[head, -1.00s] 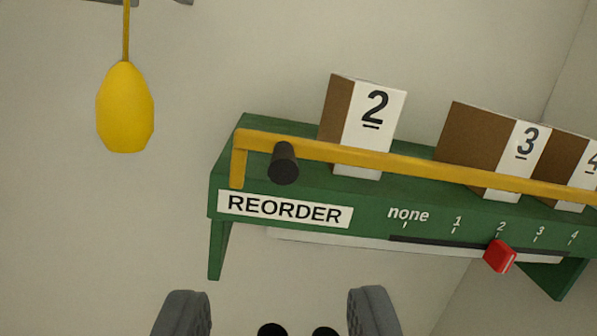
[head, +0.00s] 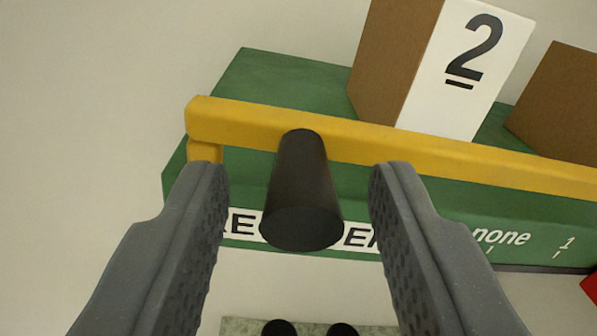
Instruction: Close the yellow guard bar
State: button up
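The yellow guard bar (head: 440,154) runs across the front of the green shelf, in front of the boxes. A black cylindrical knob (head: 302,190) sticks out from the bar near its left end, toward me. My gripper (head: 298,185) is open, with one grey finger on each side of the knob. A gap shows between the knob and both fingers, so I see no contact. The bar's right end is out of view.
The green shelf (head: 290,75) holds a brown box with a white label 2 (head: 480,65) and another brown box (head: 560,105). A REORDER label (head: 243,224) is partly hidden by the knob. A red slider (head: 590,286) shows at the right edge. Bare wall lies left.

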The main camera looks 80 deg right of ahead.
grip_shut()
jog(key=shift+d+r+y+p, duration=0.1)
jog(key=shift+r+y+p, duration=0.4)
jog(key=shift+p, duration=0.75)
jog(key=shift+d+g+y+p, duration=0.2)
jog(key=shift+g+y+p, duration=0.15)
jog(key=shift+p, duration=0.7)
grip_release()
jog(key=shift+w, duration=0.1)
jog(key=b+v, duration=0.2)
jog(key=v, duration=1.1)
jog(key=shift+a+b, duration=0.35)
